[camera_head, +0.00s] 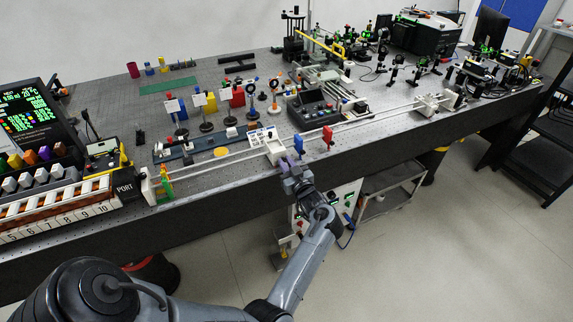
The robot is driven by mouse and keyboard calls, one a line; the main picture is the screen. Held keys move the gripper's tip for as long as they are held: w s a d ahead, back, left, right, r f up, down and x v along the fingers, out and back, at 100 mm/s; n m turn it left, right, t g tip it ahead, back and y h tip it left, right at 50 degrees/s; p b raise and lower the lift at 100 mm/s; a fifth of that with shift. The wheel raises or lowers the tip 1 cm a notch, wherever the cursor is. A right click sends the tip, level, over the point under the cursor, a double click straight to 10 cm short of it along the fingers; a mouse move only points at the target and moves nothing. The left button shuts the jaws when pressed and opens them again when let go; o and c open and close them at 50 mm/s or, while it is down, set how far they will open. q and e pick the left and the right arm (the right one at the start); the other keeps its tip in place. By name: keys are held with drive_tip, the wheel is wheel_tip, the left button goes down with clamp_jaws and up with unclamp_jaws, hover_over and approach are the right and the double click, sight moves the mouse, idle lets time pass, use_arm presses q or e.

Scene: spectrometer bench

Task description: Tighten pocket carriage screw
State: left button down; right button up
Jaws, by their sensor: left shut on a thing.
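The pocket carriage appears to be the small pale block (275,151) on the long pale rails along the bench's front edge. My left gripper (287,165) is at the front right side of this block, with its fingertips up against it. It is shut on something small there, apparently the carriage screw. The screw itself is hidden by the fingers or too small to make out. My right gripper is not in view.
A blue block (298,144) and a red block (327,137) stand by the rails just right of my left gripper. Labelled mounts and a dark control box (311,108) stand behind. Open floor lies in front.

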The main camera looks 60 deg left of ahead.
use_arm(q)
drive_tip(key=shift+r+m+p, duration=0.2)
drive_tip(key=shift+m+p, duration=0.5)
drive_tip(key=shift+p, duration=0.35)
drive_tip(key=m+p, duration=0.7)
drive_tip(key=m, duration=0.1)
drive_tip(key=shift+m, duration=0.4)
drive_tip(key=m+p, duration=0.2)
drive_tip(key=m, duration=0.1)
drive_tip(key=shift+f+m, duration=0.15)
drive_tip(key=shift+m, duration=0.15)
drive_tip(key=m+p, duration=0.1)
drive_tip(key=m, duration=0.1)
drive_tip(key=shift+m, duration=0.4)
drive_tip(key=m+p, duration=0.1)
drive_tip(key=m, duration=0.3)
drive_tip(key=shift+f, duration=0.15)
drive_tip(key=shift+m, duration=0.7)
